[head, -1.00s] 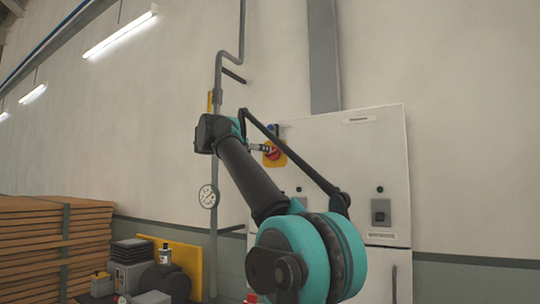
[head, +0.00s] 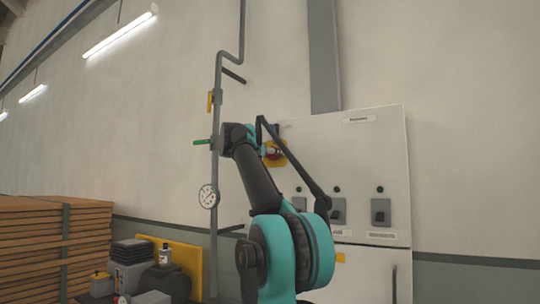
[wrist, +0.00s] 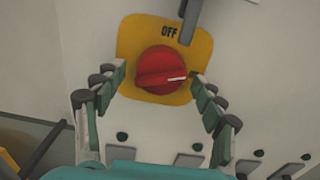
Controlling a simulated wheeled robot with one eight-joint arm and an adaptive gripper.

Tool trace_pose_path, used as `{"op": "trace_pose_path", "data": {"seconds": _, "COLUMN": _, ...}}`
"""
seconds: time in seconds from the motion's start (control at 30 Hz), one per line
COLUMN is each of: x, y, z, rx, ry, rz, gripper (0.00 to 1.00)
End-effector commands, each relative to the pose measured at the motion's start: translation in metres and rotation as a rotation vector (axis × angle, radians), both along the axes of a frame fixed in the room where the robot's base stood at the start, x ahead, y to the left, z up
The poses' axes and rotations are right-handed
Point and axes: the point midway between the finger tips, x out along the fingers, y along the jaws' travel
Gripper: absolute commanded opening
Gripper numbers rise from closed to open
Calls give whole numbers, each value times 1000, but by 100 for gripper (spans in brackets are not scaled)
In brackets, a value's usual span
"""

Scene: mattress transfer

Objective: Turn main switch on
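The main switch is a red round knob (wrist: 161,68) on a yellow plate (wrist: 205,45) marked OFF at its upper edge. In the wrist view the knob's white mark points to the right, away from the OFF label. My gripper (wrist: 158,84) is open, with one finger on each side of the knob's lower part and visible gaps to it. In the head view the yellow plate (head: 278,160) is on the upper left of the white cabinet. My arm partly hides the knob and most of my gripper there.
The white cabinet (head: 365,160) carries several grey switches and dark buttons below and right of the plate. A grey pipe (head: 218,120) with a gauge (head: 208,196) runs beside my arm. Stacked boards (head: 50,235) and a battery-like box stand lower left.

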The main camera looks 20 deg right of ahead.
Motion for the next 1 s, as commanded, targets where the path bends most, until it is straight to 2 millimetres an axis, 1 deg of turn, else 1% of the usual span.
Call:
{"op": "trace_pose_path", "data": {"seconds": 0.03, "x": 0, "y": 0, "z": 0, "rx": 0, "ry": 0, "rz": 0, "gripper": 63}}
{"op": "trace_pose_path", "data": {"seconds": 0.37, "x": 0, "y": 0, "z": 0, "rx": 0, "ry": 0, "rz": 0, "gripper": 22}}
{"op": "trace_pose_path", "data": {"seconds": 0.4, "x": 0, "y": 0, "z": 0, "rx": 0, "ry": 0, "rz": 0, "gripper": 20}}
{"op": "trace_pose_path", "data": {"seconds": 0.57, "x": 0, "y": 0, "z": 0, "rx": 30, "ry": -39, "rz": 0, "gripper": 20}}
{"op": "trace_pose_path", "data": {"seconds": 0.8, "x": 1, "y": 1, "z": 0, "rx": 170, "ry": -218, "rz": 0, "gripper": 20}}
{"op": "trace_pose_path", "data": {"seconds": 1.0, "x": 1, "y": 1, "z": 0, "rx": 239, "ry": -306, "rz": 0, "gripper": 20}}
